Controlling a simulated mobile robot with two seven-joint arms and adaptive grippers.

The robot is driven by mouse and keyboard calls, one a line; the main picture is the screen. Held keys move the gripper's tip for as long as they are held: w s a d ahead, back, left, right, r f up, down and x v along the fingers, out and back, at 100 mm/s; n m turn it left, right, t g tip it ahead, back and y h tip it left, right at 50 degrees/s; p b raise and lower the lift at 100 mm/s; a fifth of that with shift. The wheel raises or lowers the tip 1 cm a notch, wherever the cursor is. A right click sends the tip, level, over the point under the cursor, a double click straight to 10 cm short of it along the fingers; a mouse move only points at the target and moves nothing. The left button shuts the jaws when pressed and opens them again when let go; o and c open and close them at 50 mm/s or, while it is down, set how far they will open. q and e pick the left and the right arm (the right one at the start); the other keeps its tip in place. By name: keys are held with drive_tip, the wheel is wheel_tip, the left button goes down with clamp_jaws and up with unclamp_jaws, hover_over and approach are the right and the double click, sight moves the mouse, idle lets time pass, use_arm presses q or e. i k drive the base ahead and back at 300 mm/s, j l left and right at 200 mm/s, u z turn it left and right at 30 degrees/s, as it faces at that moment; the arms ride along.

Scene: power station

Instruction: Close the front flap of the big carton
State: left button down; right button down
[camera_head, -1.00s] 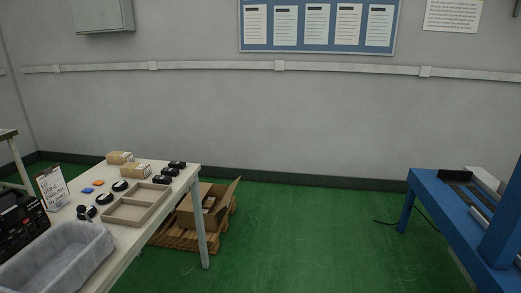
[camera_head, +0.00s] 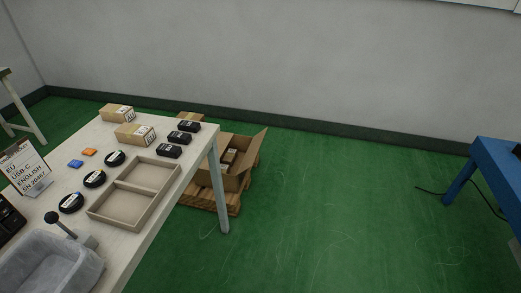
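The big carton (camera_head: 232,178) is a brown cardboard box on a wooden pallet (camera_head: 212,206) on the floor, behind the right end of the white table. Its top is open and small brown boxes (camera_head: 229,157) show inside. One flap (camera_head: 253,152) stands up and leans outward on the right side. The carton's left part is hidden by the table and its leg, so I cannot tell how the other flaps stand. Neither of my grippers is in view.
The white table (camera_head: 150,212) fills the left, holding a divided tray (camera_head: 117,223), black boxes (camera_head: 168,151), small cartons (camera_head: 134,134), a sign (camera_head: 24,167) and a grey bin (camera_head: 78,266). Its leg (camera_head: 217,190) stands before the carton. Green floor (camera_head: 330,210) is clear up to a blue bench (camera_head: 492,165).

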sight(247, 162)
drive_tip(key=i+l+u, duration=0.15)
drive_tip(key=i+l, duration=0.25)
drive_tip(key=i+l+u, duration=0.15)
drive_tip(key=i+l, duration=0.35)
drive_tip(key=i+l+u, duration=0.1)
drive_tip(key=i+l, duration=0.35)
drive_tip(key=i+l+u, duration=0.15)
drive_tip(key=i+l, duration=0.25)
drive_tip(key=l, duration=0.25)
drive_tip(key=i+u, duration=0.15)
drive_tip(key=i, duration=0.5)
